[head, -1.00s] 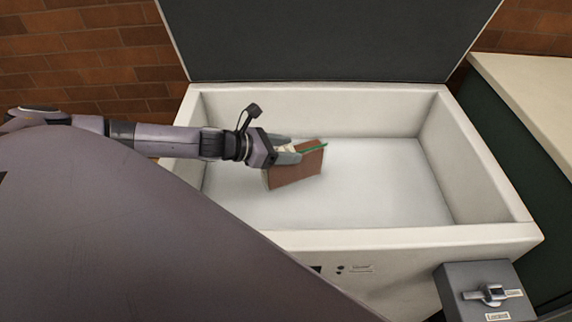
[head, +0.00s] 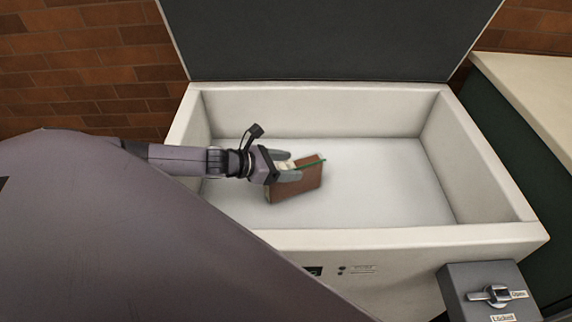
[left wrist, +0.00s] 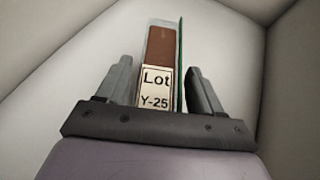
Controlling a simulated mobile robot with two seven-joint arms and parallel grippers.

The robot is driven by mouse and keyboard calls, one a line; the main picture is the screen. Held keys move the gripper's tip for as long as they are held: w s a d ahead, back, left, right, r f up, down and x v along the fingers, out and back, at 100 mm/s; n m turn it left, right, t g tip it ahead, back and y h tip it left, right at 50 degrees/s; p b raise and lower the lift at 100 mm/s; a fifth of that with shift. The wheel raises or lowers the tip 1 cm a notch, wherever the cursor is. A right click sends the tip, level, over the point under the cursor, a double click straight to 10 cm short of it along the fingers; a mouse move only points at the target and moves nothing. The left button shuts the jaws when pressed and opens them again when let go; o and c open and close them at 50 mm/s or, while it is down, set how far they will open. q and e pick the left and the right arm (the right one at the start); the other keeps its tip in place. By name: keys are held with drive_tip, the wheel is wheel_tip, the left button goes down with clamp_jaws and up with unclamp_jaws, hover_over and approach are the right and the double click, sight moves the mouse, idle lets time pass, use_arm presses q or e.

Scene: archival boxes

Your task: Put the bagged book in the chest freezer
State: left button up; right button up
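The bagged book (head: 300,183) is a brown book with a pale "Lot Y-25" label (left wrist: 155,88) on its spine. A green strip (left wrist: 181,60) runs along one side of its clear bag. In the left wrist view the book stands between the fingers (left wrist: 160,85). Whether the book's lower edge touches the freezer floor I cannot tell. My right gripper is not in view.
The freezer's dark lid (head: 330,40) stands raised at the back. The white freezer floor (head: 385,185) is bare to the right of the book. A grey box with a latch handle (head: 490,296) is at the front right. A pale counter (head: 530,95) is at the right.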

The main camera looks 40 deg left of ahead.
use_arm(q)
drive_tip(key=shift+o, duration=0.6)
drive_tip(key=shift+r, duration=0.25)
drive_tip(key=shift+s+a, duration=0.15)
drive_tip(key=shift+s, duration=0.15)
drive_tip(key=p+v, duration=0.1)
drive_tip(key=v, duration=1)
drive_tip(key=shift+p, duration=0.3)
drive_tip(key=shift+r, duration=0.1)
